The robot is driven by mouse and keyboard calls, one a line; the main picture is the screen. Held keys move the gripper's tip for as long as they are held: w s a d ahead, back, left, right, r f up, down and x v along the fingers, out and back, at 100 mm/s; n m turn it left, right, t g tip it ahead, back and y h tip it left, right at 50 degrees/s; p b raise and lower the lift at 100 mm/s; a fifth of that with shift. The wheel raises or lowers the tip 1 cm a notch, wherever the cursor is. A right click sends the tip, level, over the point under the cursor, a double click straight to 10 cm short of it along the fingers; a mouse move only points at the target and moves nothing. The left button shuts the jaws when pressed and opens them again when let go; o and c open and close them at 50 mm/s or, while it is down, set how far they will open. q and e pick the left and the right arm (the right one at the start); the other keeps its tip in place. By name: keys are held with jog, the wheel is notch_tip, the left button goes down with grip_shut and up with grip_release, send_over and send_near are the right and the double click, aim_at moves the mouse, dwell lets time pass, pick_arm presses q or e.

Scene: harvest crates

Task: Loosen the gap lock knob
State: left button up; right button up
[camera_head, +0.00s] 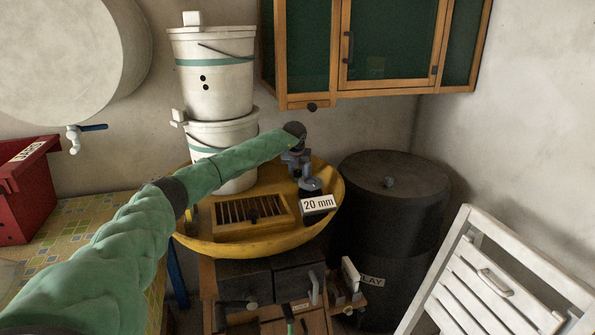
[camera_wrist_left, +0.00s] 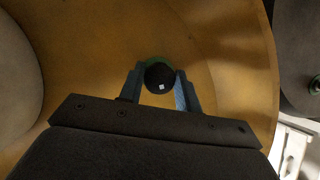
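My left gripper (camera_head: 298,168) points down over the right part of the round yellow pan, just behind the "20 mm" tag (camera_head: 318,204). A grey and dark round fitting (camera_head: 310,185) stands by the tag, close to the gripper. In the left wrist view a round black knob (camera_wrist_left: 159,76) with a small white mark sits between the two fingers of the left gripper (camera_wrist_left: 160,86). The fingers are apart, one on each side of it; firm contact is not visible. A bit of green shows behind the knob. My right gripper is in neither view.
The yellow pan (camera_head: 215,247) holds a slatted wooden frame (camera_head: 232,233). White buckets (camera_head: 217,90) are stacked behind it. A black barrel (camera_head: 385,240) stands right, under a wall cabinet (camera_head: 335,45). A white slatted chair (camera_head: 470,280) is front right, a red crate (camera_head: 38,195) far left.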

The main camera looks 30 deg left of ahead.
pick_arm(q)
jog(key=shift+c, duration=0.8)
jog(key=shift+n, duration=0.3)
